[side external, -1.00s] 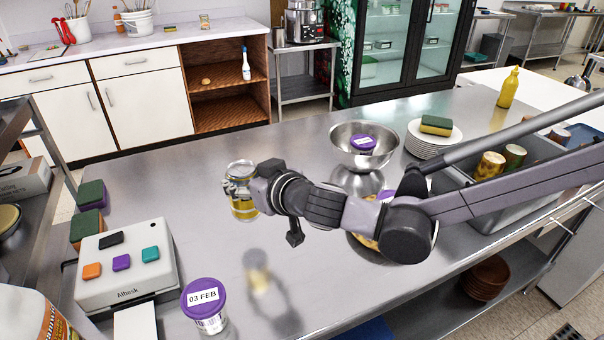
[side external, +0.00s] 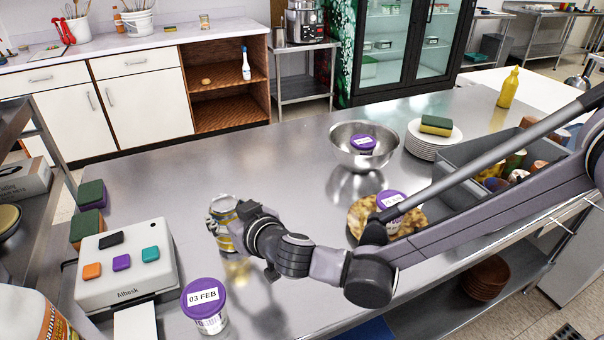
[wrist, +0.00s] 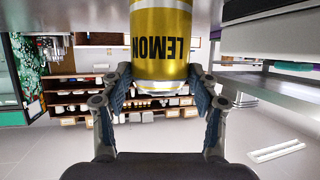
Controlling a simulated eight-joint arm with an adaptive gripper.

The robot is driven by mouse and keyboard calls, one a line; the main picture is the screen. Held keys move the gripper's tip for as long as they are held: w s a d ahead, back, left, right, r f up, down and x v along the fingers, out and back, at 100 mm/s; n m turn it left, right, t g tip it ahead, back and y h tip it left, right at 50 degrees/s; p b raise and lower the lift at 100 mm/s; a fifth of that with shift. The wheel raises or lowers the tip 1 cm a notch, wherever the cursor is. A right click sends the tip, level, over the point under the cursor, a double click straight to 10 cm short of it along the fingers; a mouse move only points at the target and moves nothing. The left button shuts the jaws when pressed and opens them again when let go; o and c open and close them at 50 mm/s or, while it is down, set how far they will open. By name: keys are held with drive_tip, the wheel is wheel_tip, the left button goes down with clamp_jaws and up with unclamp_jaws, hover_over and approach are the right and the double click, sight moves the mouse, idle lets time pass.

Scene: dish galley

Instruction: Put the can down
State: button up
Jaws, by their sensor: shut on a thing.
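A yellow and silver can (side external: 226,232) is held by my gripper (side external: 228,224) over the left part of the steel table (side external: 330,285). In the wrist view the can (wrist: 162,45) shows the word LEMON upside down, and the fingers of my gripper (wrist: 160,85) press on it from both sides. In the side view the can looks close to the tabletop and slightly tilted. I cannot tell whether its base touches the table.
A white device with coloured buttons (side external: 128,268) and a purple-lidded tub (side external: 204,308) stand in front-left of the can. A steel bowl (side external: 364,148), a plate stack (side external: 434,142) and a grey bin (side external: 480,195) are to the right. Bare steel lies behind the can.

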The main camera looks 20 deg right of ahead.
drive_tip(key=o, duration=1.6)
drive_tip(key=shift+f, duration=0.1)
drive_tip(key=shift+o, duration=0.2)
